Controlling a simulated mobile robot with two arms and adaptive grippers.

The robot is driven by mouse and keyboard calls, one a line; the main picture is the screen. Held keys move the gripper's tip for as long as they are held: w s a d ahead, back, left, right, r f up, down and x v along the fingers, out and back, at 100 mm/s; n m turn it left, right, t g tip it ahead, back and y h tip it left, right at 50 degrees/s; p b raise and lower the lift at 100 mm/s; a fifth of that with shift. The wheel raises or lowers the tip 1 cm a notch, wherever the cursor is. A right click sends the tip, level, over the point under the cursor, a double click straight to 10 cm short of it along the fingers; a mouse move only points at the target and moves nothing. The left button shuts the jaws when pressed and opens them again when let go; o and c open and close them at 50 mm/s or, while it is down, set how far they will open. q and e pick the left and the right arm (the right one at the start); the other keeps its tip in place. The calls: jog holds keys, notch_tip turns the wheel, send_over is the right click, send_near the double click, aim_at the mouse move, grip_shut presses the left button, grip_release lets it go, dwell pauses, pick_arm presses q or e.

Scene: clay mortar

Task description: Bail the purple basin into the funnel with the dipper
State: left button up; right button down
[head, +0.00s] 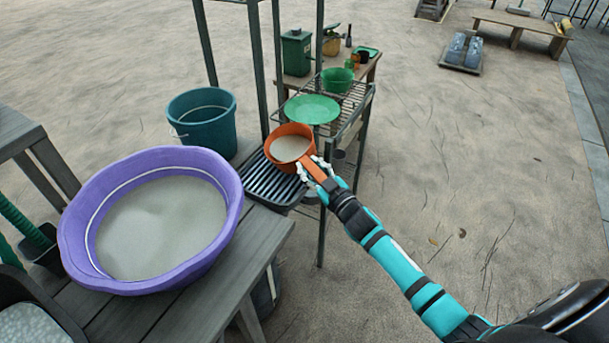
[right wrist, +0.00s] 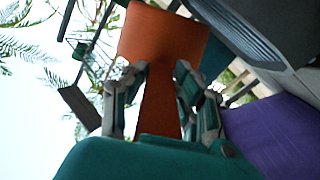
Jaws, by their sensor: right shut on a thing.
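The purple basin (head: 75,235) stands on the wooden bench at left and holds pale grey slurry. The orange dipper (head: 279,158) holds similar grey slurry and looks about level, over the dark ribbed tray right of the basin. My right gripper (head: 316,172) is shut on the dipper's handle; the right wrist view shows its fingers (right wrist: 158,100) on both sides of the orange handle. A wide green round piece (head: 312,108), probably the funnel, sits on the rack just behind the dipper. A corner of the basin shows in the right wrist view (right wrist: 275,135). My left gripper is not in view.
The ribbed tray (head: 262,183) lies between bench and rack, with dark upright posts close by. A teal bucket (head: 207,122) stands behind the basin. A green bowl (head: 337,79) is farther back on the wire rack. Open ground lies to the right.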

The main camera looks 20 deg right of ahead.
jog(key=shift+w+d+f+n+b, duration=0.15)
jog(key=shift+d+n+b, duration=0.35)
jog(key=shift+n, duration=0.6)
jog(key=r+n, duration=0.1)
jog(key=n, duration=0.1)
jog(key=r+n, duration=0.1)
jog(key=n, duration=0.1)
jog(key=shift+a+n, duration=0.3)
jog(key=shift+a, duration=0.05)
jog(key=a+n, duration=0.1)
jog(key=r+n+p, duration=0.1)
jog(key=n, duration=0.1)
jog(key=a+n, duration=0.1)
jog(key=shift+s+a+r+n, duration=0.2)
jog(key=shift+s+a+n, duration=0.1)
jog(key=shift+n, duration=0.1)
pick_arm(q)
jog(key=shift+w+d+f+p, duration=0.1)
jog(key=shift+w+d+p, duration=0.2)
jog(key=shift+p, duration=0.1)
pick_arm(e)
jog(key=shift+a+n, duration=0.6)
jog(key=shift+n, duration=0.6)
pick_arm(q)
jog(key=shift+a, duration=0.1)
